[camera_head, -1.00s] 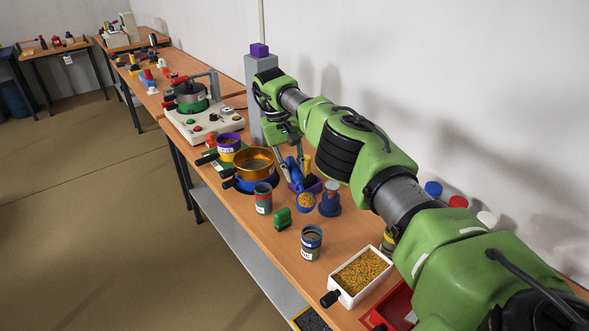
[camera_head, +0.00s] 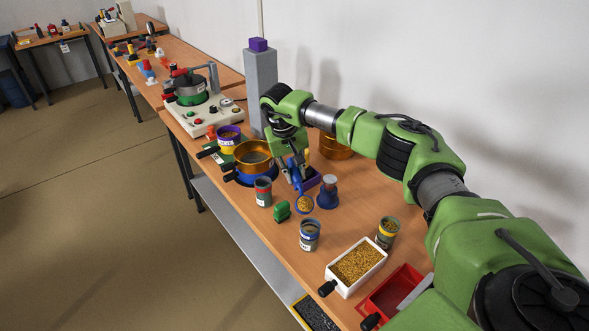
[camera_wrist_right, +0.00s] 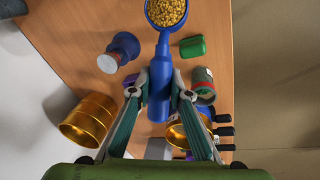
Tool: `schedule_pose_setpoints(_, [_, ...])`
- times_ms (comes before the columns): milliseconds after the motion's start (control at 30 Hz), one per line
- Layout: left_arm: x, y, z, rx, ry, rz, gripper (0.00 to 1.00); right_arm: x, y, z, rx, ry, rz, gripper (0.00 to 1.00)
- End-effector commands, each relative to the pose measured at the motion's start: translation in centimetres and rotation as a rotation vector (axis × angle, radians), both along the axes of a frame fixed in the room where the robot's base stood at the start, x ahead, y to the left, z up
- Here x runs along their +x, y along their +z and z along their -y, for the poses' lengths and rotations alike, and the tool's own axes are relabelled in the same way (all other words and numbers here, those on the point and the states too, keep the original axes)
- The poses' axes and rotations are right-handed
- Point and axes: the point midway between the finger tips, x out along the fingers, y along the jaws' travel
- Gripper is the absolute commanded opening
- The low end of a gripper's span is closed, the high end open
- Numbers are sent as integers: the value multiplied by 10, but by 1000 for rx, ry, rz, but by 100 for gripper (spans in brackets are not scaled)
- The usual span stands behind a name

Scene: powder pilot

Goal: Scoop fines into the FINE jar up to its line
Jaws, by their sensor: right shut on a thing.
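A blue scoop (camera_head: 304,204) holds golden grains in its bowl. It also shows in the right wrist view (camera_wrist_right: 160,52), its handle between my fingertips. My right gripper (camera_head: 299,175) is shut on that handle; in the wrist view its fingers (camera_wrist_right: 159,92) press both sides. Three grey jars stand on the bench: one with a red band (camera_head: 263,192), one with a blue band (camera_head: 310,236), one with a yellow band (camera_head: 387,233). Their labels are too small to read, so I cannot tell which is FINE. My left gripper is out of view.
A white tray of golden grains (camera_head: 330,272) and a red tray (camera_head: 414,271) are nearer me. A green block (camera_head: 282,211) and a blue stand (camera_head: 327,200) flank the scoop. A brass sieve (camera_head: 254,166) is left of the gripper; a brass cylinder (camera_head: 335,148) stands behind.

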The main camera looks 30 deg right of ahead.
Motion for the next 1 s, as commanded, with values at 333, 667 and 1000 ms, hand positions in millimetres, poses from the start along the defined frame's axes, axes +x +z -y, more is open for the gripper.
schedule_pose_setpoints(333, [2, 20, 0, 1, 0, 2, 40, -11, 15, -2, -32, 2, 136, 0])
schedule_pose_setpoints(667, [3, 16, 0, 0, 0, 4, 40, -25, 26, -6, -70, 3, 296, 0])
schedule_pose_setpoints(1000, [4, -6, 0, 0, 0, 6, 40, -38, 35, -9, -103, 1, 438, 0])
